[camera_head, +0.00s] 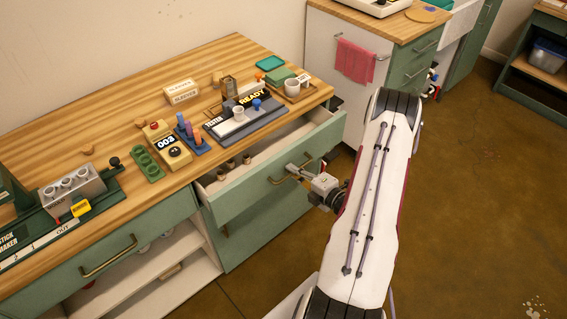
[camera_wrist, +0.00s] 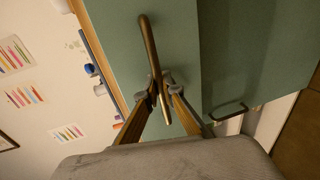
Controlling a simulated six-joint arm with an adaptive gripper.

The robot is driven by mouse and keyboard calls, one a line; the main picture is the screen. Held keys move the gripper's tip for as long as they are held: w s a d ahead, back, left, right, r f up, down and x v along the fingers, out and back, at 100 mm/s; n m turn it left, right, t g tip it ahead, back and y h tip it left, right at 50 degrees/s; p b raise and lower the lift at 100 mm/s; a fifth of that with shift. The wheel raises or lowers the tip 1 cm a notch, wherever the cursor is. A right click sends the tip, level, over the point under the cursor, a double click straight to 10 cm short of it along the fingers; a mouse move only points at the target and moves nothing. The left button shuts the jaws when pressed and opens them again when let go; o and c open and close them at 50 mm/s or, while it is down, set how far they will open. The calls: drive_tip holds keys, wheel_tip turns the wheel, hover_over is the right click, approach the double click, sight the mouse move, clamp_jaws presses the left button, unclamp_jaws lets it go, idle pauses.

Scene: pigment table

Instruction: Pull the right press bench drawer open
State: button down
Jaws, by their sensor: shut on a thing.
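The right press bench drawer (camera_head: 262,188) has a green front and stands pulled out from under the wooden bench top, its inside showing. Several small brown cups (camera_head: 228,165) stand inside it. Its brass handle (camera_head: 284,181) is on the front, and in the wrist view the handle (camera_wrist: 149,45) runs between my fingers. My gripper (camera_head: 296,170) is at the handle and shut on it; the fingertips (camera_wrist: 160,88) close around the bar in the wrist view.
The bench top (camera_head: 120,97) holds a tester tray (camera_head: 245,122), a yellow 003 device (camera_head: 167,145) and a metal block (camera_head: 72,190). A left drawer (camera_head: 100,255) is closed above open shelves. A counter with a pink towel (camera_head: 355,62) stands behind. The brown floor at right is clear.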

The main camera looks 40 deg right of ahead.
drive_tip(key=f+v, duration=0.2)
drive_tip(key=v, duration=0.7)
drive_tip(key=f+v, duration=0.1)
drive_tip(key=v, duration=0.8)
drive_tip(key=shift+s+f, duration=0.35)
drive_tip(key=shift+s, duration=0.05)
drive_tip(key=c, duration=2.5)
unclamp_jaws()
drive_tip(key=shift+s, duration=0.15)
drive_tip(key=shift+v, duration=5.85)
